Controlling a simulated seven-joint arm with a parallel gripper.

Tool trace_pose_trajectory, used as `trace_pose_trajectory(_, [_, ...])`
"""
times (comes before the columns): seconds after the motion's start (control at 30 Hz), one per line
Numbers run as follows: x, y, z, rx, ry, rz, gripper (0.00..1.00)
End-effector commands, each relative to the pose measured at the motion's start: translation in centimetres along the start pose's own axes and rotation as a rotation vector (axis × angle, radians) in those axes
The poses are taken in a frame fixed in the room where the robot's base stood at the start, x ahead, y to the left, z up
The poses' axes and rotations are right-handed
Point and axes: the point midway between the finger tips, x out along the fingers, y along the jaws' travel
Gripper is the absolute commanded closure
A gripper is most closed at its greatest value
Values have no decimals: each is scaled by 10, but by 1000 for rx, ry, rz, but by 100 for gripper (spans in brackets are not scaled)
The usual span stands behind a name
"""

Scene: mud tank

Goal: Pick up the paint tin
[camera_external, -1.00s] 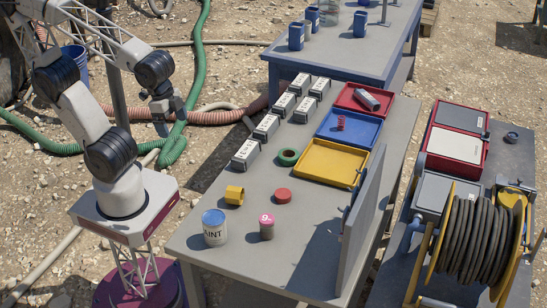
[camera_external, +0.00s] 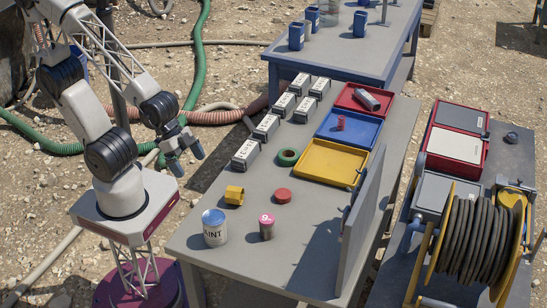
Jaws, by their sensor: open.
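The paint tin (camera_external: 215,229) stands upright near the front left corner of the grey table. It is pale with a blue top, and part of its label reads "INT". My gripper (camera_external: 187,161) is open and empty, beyond the table's left edge.
A yellow ring (camera_external: 234,195), a red disc (camera_external: 283,196) and a small pink-topped can (camera_external: 267,227) stand near the tin. Red, blue and yellow trays (camera_external: 335,178) lie farther back. An upright grey panel (camera_external: 361,225) stands on the right. Labelled boxes (camera_external: 246,154) line the left edge.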

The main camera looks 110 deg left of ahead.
Motion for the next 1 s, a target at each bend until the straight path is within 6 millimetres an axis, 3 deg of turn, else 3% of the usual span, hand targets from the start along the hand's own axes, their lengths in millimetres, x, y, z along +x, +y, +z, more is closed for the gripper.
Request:
trace_pose_trajectory(0.2, [45,14,4,13,152,14,0])
trace_pose_trajectory(0.5, [94,27,20,26,365,4,0])
trace_pose_trajectory(0.73, [117,31,36,36,511,-20,0])
trace_pose_trajectory(1.0, [125,31,46,44,588,-38,0])
